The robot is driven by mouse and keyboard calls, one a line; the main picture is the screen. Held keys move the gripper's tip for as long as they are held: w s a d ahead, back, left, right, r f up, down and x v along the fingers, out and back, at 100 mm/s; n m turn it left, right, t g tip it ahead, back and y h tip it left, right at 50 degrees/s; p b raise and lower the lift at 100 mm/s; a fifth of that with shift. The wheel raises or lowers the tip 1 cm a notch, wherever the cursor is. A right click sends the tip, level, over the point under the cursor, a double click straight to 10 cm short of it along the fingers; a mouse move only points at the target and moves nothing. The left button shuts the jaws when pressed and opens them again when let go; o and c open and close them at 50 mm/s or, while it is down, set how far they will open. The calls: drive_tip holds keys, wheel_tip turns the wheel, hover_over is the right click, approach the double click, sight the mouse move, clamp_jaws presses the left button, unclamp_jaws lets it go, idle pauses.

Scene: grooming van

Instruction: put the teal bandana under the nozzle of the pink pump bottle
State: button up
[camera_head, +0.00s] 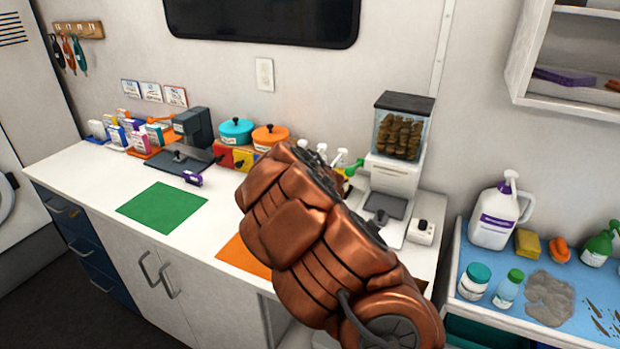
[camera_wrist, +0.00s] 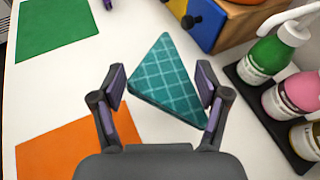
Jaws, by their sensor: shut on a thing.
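The teal bandana (camera_wrist: 166,82), a folded triangle with a light check pattern, lies between the two fingers of my gripper (camera_wrist: 163,78) in the wrist view. My gripper is shut on it. Its height above the counter is hard to tell. The pink pump bottle (camera_wrist: 298,96) stands to the right on a black tray (camera_wrist: 262,113), partly cut off by the picture edge; I cannot make out its nozzle there. In the head view my arm hides the gripper, the bandana and most of the pump bottles.
A green bottle (camera_wrist: 274,58) with a white pump stands beside the pink one, and an amber bottle (camera_wrist: 308,137) on its other side. A coloured drawer box (camera_wrist: 215,22) is behind. A green mat (camera_head: 162,207) and an orange mat (camera_head: 240,258) lie flat on the white counter (camera_head: 100,180).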

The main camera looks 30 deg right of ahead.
drive_tip(key=s+d+n+y+p, duration=0.1)
drive_tip(key=s+d, duration=0.3)
drive_tip(key=d, duration=0.6)
drive_tip(key=shift+s+d+n+y, duration=0.3)
drive_tip(key=shift+d+n+y, duration=0.05)
drive_tip(key=shift+n+y, duration=0.05)
drive_tip(key=shift+a+f+p, duration=0.1)
drive_tip(key=shift+f+p, duration=0.55)
drive_tip(key=shift+f, duration=2.6)
drive_tip(key=shift+f+b, duration=0.45)
drive_tip(key=shift+b, duration=0.25)
drive_tip(key=o, duration=1.3)
drive_tip(key=v, duration=1.2)
drive_tip(key=shift+w+r, duration=0.1)
